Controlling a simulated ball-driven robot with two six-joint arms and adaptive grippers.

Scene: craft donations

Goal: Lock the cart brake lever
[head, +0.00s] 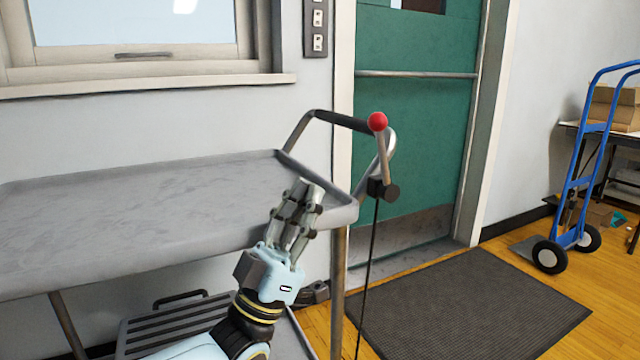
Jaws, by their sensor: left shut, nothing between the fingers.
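The brake lever (383,150) is a short metal rod with a red ball knob on top, rising from a dark pivot at the right end of the grey cart (120,203). A black cable runs down from the pivot. The lever stands nearly upright, leaning slightly left at the top. My left gripper (309,188) is shut and empty, in front of the cart's right part, pointing up. It is apart from the lever, to its left and lower. My right gripper is not in view.
The cart's push handle (340,119) curves up behind the lever. A green door (415,120) stands behind, with a dark floor mat (470,305) before it. A blue hand truck (575,190) and a table with boxes (612,108) are at the right. The cart top is bare.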

